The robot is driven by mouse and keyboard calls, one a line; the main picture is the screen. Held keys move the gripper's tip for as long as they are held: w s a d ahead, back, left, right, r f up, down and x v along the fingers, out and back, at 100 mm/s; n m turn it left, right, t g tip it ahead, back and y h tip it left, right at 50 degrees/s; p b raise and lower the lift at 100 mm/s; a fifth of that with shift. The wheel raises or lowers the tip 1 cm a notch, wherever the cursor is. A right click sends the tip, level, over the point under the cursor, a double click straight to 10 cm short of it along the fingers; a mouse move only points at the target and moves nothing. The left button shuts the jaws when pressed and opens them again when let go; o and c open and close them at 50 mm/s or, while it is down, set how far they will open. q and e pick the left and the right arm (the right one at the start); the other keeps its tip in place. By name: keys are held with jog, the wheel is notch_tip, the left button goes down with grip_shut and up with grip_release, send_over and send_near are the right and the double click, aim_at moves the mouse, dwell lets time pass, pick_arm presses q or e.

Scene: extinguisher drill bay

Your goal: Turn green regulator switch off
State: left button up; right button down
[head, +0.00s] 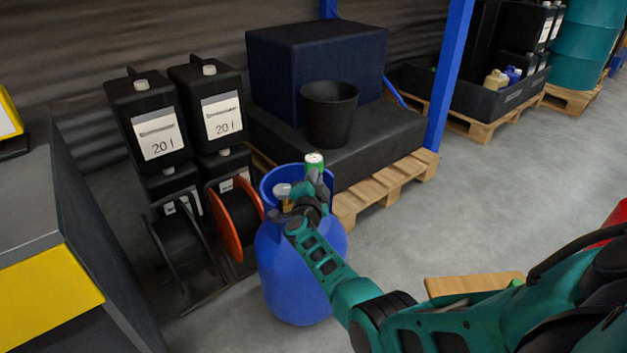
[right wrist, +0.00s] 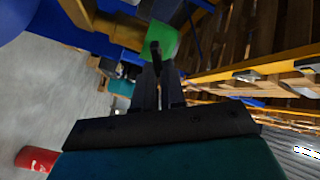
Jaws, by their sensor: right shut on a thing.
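A blue gas cylinder (head: 297,285) stands upright on the floor, with a blue collar around its valve. The green regulator (head: 314,165) sits at the top of the collar, with a pale round face turned up. My right gripper (head: 316,182) is at the regulator, its arm reaching over the cylinder from the right. In the right wrist view the green regulator (right wrist: 166,40) lies just beyond the fingers (right wrist: 157,68), and a dark switch (right wrist: 155,49) shows at their tips. The fingers are shut on the switch. Its exact angle is hard to tell. My left gripper is out of view.
A hose reel with an orange rim (head: 232,222) and black 20 l canisters (head: 150,120) stand left of the cylinder. Behind it, a wooden pallet (head: 385,190) carries dark blocks and a black bucket (head: 329,112). A grey-and-yellow cabinet (head: 45,210) is at far left.

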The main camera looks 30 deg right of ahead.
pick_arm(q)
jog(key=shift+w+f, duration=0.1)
pick_arm(e)
jog(key=m, duration=0.6)
jog(key=shift+s+f, duration=0.1)
jog(key=shift+f, duration=0.3)
jog(key=shift+m, duration=0.4)
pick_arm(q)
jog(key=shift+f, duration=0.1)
pick_arm(e)
jog(key=c, duration=1.2)
grip_release()
jog(key=shift+d, duration=0.1)
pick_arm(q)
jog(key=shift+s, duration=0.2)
